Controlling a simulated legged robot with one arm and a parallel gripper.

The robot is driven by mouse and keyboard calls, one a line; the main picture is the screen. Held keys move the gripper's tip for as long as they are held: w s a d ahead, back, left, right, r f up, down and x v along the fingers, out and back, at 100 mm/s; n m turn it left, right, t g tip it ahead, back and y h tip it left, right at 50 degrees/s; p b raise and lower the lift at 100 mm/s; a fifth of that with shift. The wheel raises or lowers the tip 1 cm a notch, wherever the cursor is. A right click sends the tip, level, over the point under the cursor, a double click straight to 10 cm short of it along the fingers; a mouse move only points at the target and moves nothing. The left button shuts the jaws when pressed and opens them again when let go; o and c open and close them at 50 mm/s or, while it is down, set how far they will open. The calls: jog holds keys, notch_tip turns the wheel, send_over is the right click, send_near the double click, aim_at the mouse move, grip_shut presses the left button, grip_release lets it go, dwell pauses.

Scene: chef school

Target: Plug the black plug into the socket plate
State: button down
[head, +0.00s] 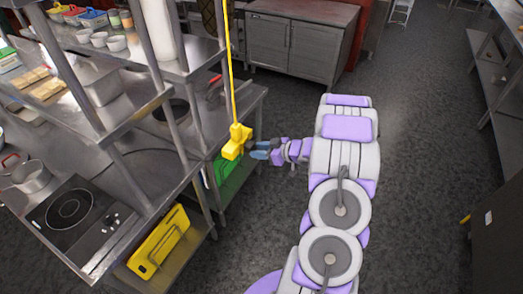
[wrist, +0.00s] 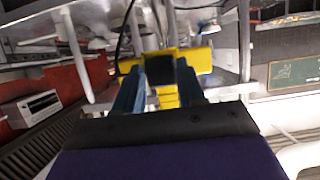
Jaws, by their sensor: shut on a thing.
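A yellow block (head: 236,143), which looks like the socket plate, hangs on a yellow cord beside the metal shelving in the head view. In the wrist view its yellow body (wrist: 198,58) spreads behind the fingertips. My gripper (head: 262,150) is right of the block, with its blue fingers pointing at it. In the wrist view my gripper (wrist: 162,80) is shut on the black plug (wrist: 159,71), a dark square shape in front of the yellow body. I cannot tell whether the plug touches the block. The socket holes and the plug's prongs are hidden.
Metal shelving (head: 215,55) with pots and bowls stands close on the left. A cooktop (head: 72,208) is at the lower left. A steel cabinet (head: 292,48) is at the back. The dark floor (head: 425,120) on the right is clear.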

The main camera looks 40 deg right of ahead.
jog(key=shift+w+a, duration=0.15)
jog(key=shift+w, duration=0.15)
jog(key=c, duration=0.6)
grip_release()
jog(key=v, duration=1.7)
jog(key=shift+s, duration=0.1)
